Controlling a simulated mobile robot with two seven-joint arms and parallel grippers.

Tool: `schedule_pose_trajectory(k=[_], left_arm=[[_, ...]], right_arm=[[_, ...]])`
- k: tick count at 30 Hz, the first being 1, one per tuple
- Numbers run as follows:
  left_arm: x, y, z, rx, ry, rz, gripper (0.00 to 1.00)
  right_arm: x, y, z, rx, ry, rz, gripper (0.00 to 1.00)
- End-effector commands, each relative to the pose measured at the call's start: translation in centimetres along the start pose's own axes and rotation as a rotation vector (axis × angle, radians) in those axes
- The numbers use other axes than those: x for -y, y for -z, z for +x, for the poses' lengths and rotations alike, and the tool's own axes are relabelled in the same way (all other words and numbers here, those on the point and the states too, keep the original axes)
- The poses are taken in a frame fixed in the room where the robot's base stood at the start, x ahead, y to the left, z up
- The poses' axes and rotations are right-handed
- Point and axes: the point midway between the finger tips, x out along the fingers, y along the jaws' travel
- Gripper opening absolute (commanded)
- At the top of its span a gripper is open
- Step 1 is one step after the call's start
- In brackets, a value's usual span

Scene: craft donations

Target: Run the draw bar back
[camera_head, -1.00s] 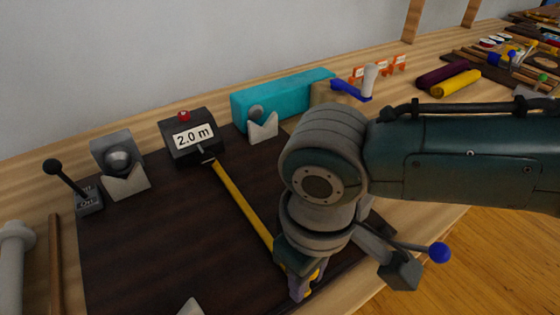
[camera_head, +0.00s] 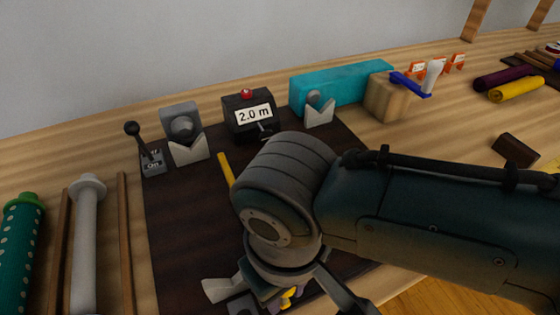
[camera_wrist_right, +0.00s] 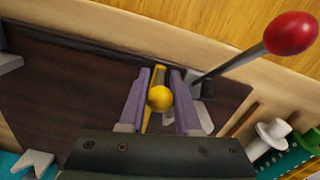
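The yellow draw bar (camera_head: 226,170) lies across the dark mat (camera_head: 185,230), its far end left of the black counter box (camera_head: 249,116) that reads 2.0 m. My right arm hides most of the bar in the head view. My right gripper (camera_head: 287,297) is low at the mat's front, mostly hidden behind its own wrist. In the right wrist view, the purple fingers of the right gripper (camera_wrist_right: 160,92) close on both sides of the bar's round yellow knob (camera_wrist_right: 160,98). My left gripper is not in view.
A black-knobbed switch lever (camera_head: 141,143) marked On and a grey cradle block (camera_head: 183,135) stand left of the box. A teal block (camera_head: 341,84) is right of it. A red-knobbed lever (camera_wrist_right: 291,33) rises close beside the right gripper. Rolls (camera_head: 88,230) lie at left.

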Motion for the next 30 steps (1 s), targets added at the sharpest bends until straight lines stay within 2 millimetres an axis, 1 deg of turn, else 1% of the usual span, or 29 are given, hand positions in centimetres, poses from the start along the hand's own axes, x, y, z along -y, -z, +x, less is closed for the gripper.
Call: schedule_pose_trajectory(k=[1,6,13,16,20,24,27,30], left_arm=[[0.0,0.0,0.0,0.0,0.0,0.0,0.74],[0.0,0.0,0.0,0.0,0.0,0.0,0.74],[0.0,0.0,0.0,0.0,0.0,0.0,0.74],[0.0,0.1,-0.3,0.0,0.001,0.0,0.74],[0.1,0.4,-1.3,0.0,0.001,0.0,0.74],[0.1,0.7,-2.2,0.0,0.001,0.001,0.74],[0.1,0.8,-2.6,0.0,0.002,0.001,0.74],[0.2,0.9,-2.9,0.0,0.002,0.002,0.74]], right_arm=[[0.4,0.1,-0.1,-0.003,0.009,-0.003,0.36],[0.3,0.1,-0.1,-0.002,0.007,-0.003,0.55],[0.2,0.0,-0.1,-0.002,0.005,-0.002,0.55],[0.2,0.1,-0.7,-0.003,0.006,-0.002,0.55],[0.2,0.1,-2.9,-0.004,0.006,-0.004,0.55],[0.2,0.1,-5.9,-0.005,0.007,-0.004,0.55],[0.2,0.1,-7.7,-0.005,0.006,-0.003,0.55],[0.2,0.1,-9.0,-0.005,0.006,-0.004,0.55]])
